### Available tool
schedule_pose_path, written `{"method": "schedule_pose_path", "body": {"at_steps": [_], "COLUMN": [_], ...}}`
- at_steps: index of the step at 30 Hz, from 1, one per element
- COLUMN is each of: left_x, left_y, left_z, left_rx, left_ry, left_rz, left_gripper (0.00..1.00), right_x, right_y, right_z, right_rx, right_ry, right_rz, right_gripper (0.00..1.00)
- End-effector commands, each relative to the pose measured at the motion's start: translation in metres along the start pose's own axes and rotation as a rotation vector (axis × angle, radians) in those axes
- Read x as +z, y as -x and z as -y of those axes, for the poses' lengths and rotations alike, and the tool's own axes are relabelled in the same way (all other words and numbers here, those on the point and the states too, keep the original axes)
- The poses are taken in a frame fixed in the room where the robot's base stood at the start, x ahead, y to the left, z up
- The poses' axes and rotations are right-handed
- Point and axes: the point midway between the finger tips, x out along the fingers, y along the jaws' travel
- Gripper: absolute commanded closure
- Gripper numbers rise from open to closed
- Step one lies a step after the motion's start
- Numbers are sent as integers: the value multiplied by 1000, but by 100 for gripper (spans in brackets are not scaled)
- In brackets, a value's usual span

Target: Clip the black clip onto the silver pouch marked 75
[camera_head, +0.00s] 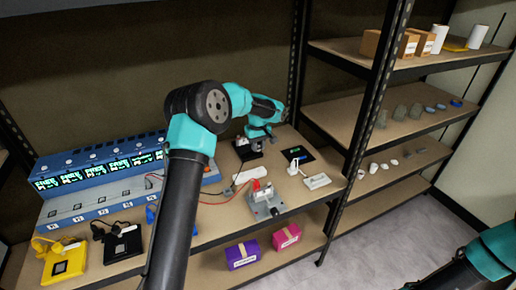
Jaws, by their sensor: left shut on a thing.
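My left arm rises from the bottom and reaches over the workbench. Its gripper (259,137) points down at the back right of the bench, beside a small dark device (247,149). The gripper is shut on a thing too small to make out. I cannot pick out the black clip with certainty. Several small grey pouch-like pieces (400,112) stand on the middle shelf at the right. I cannot read a 75 on any of them. My right arm shows only at the bottom right corner, and its gripper is out of view.
A blue machine with lit displays (100,170) stands at the bench's left. Yellow (64,262) and black boxes (123,243) lie in front. A grey metal fixture (265,206), a white tray (317,181) and a black pad (298,155) lie right. A rack post (372,115) stands beside the bench.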

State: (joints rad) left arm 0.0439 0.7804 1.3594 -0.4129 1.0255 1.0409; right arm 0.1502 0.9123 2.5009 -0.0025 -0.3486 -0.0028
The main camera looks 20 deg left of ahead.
Motion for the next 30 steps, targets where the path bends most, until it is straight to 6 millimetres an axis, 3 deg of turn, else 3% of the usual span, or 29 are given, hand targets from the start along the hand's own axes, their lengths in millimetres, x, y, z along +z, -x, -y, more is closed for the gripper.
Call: {"method": "schedule_pose_path", "body": {"at_steps": [5,17,30], "left_x": [0,3,42], "left_y": [11,11,12], "left_z": [0,0,4], "left_rx": [1,1,1], "left_ry": [0,-1,-1], "left_rz": [-1,0,0], "left_gripper": [97,97,97], "right_x": [0,0,0], "right_y": [0,0,0], "right_z": [0,0,0], "right_rx": [0,0,0], "right_ry": [0,0,0], "right_rz": [0,0,0], "right_gripper": [57,57,57]}}
